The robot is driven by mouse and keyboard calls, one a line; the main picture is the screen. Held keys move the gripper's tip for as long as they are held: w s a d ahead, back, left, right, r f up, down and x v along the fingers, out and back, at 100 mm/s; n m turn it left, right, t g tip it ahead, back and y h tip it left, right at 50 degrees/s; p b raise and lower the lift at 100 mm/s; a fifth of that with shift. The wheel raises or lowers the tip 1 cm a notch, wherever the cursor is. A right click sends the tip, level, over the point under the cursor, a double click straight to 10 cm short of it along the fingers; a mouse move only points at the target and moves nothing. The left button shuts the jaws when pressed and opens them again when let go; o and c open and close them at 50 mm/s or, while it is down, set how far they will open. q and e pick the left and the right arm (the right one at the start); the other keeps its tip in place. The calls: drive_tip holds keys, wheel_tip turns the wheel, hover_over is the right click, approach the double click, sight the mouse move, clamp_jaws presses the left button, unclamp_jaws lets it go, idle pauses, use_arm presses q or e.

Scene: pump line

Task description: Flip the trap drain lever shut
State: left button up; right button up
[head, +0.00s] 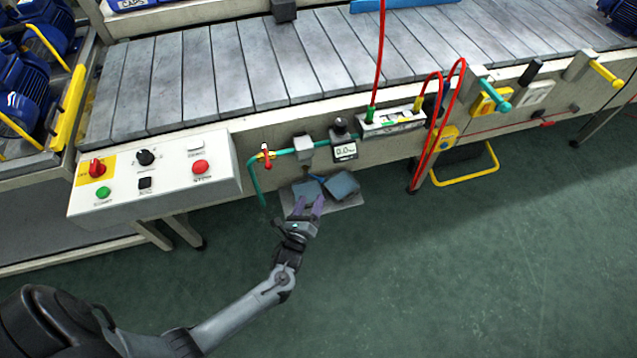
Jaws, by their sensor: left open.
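A small red lever (266,151) sits on the green pipe (284,152) that runs along the front of the conveyor, just right of the control box. I take it for the trap drain lever. It points roughly up and down, across the pipe, though it is too small to read its exact position. Below it the pipe bends down to an open end. My left gripper (310,205) is open, with its fingers apart, below and right of the lever and not touching it. It is in front of blue-grey cloths or pads (342,185). My right gripper is not in view.
The control box (154,172) with knobs and buttons juts out at the left. A pressure gauge (344,150) and a grey block (303,147) are right of the lever. Red hoses (440,110) hang further right.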

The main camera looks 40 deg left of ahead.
sight(319, 179)
use_arm(q)
drive_tip(key=shift+b+x, duration=1.75)
drive_tip(key=shift+x, duration=2.9)
drive_tip(key=shift+r, duration=0.1)
drive_tip(key=c, duration=1)
